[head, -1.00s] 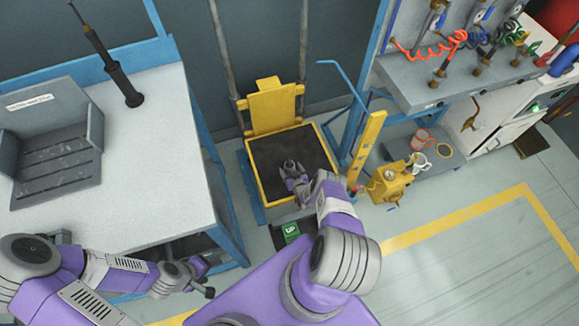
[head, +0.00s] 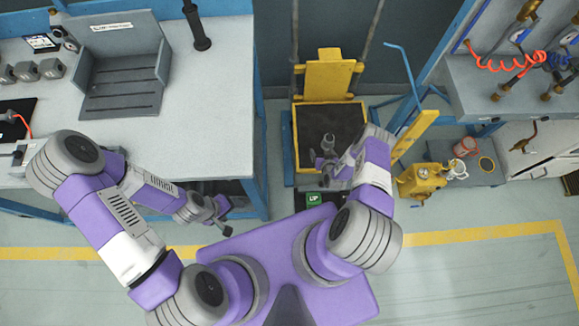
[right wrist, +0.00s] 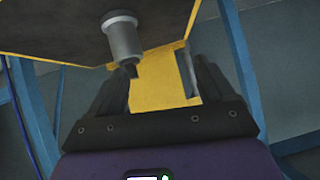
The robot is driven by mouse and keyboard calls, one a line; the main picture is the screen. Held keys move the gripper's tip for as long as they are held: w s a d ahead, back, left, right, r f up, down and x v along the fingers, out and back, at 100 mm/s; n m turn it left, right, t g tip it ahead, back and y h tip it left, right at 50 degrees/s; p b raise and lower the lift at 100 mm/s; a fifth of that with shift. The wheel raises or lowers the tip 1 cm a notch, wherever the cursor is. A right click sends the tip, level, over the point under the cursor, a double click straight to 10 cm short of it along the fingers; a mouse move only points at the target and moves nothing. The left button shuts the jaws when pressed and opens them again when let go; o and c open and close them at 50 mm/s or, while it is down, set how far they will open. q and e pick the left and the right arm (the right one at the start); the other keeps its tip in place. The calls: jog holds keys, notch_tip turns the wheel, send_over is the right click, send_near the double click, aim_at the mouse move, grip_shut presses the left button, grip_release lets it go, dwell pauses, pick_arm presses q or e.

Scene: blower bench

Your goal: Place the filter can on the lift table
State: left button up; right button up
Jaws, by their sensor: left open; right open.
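A small grey cylinder with a wide collar and narrower tip, which I take for the filter can, shows in the right wrist view (right wrist: 122,38) against the dark top of the lift table. In the head view the lift table (head: 298,152) has a yellow rim and backplate; a grey shape (head: 328,143) over its dark top seems to be the same can. My right gripper (head: 322,160) is open close to it; in the right wrist view its fingers (right wrist: 160,70) are apart with nothing clamped between them. My left gripper (head: 222,214) is open and empty beside the workbench.
A blue-framed post and yellow column (head: 415,132) stand right of the lift table.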

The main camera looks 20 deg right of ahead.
jog(key=a+r+g+y, duration=0.3)
jog(key=a+r, duration=0.3)
jog(key=a, duration=0.2)
jog(key=s+a+r+n+g+y, duration=0.1)
jog(key=s+a+r+g+y, duration=0.2)
jog(key=s+a+r+g, duration=0.4)
jog(key=s+a+r, duration=0.7)
jog(key=s+r, duration=0.2)
jog(key=shift+s+a+r, duration=0.3)
jog(key=shift+r, duration=0.1)
notch_tip(320, 180, up, 3)
jog(key=p, duration=0.3)
jog(key=shift+r, duration=0.1)
